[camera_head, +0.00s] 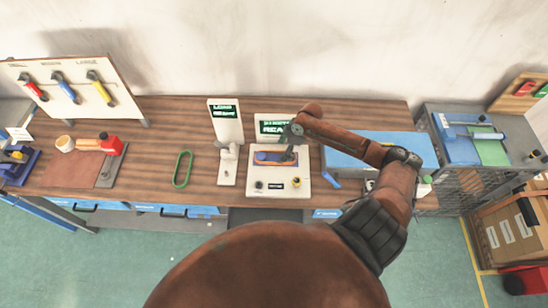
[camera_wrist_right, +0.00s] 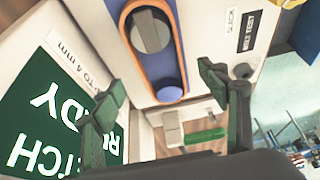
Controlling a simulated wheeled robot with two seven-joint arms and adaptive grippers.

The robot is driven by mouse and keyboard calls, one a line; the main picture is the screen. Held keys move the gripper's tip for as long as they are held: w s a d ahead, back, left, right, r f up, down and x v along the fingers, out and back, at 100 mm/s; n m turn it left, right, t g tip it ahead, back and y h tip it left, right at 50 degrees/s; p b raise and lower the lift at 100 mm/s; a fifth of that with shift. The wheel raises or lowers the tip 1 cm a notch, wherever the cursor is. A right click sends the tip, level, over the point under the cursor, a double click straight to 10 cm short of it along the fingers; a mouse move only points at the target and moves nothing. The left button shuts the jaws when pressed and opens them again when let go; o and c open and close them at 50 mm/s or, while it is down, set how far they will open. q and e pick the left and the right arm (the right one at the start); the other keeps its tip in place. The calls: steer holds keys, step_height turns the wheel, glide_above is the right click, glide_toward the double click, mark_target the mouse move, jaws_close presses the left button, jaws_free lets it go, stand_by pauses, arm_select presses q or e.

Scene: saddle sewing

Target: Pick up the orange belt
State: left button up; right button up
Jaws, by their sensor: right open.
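The orange belt (camera_head: 262,152) runs as a long loop around blue parts on the white tester panel (camera_head: 265,188) at the middle of the table. In the right wrist view the belt (camera_wrist_right: 181,48) circles a large wheel with a grey knob and a smaller blue-violet disc. My right gripper (camera_head: 290,152) is over the right part of the belt. In the wrist view its fingers (camera_wrist_right: 160,80) are spread on either side of the belt's lower end, with nothing between them that I can see held. My left gripper is out of view.
A green belt (camera_head: 182,168) lies on the wood table to the left. A white stand (camera_head: 227,145) with a small screen is beside the panel, and a green "READY" screen (camera_head: 271,127) is behind it. A blue box (camera_head: 370,148) is at the right.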

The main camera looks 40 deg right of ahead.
mark_target(274, 159)
steer(key=p+x, duration=0.1)
steer(key=x, duration=0.4)
steer(key=shift+w+a+r, duration=0.1)
steer(key=shift+c, duration=0.4)
steer(key=c, duration=1.2)
steer(key=shift+r, duration=0.1)
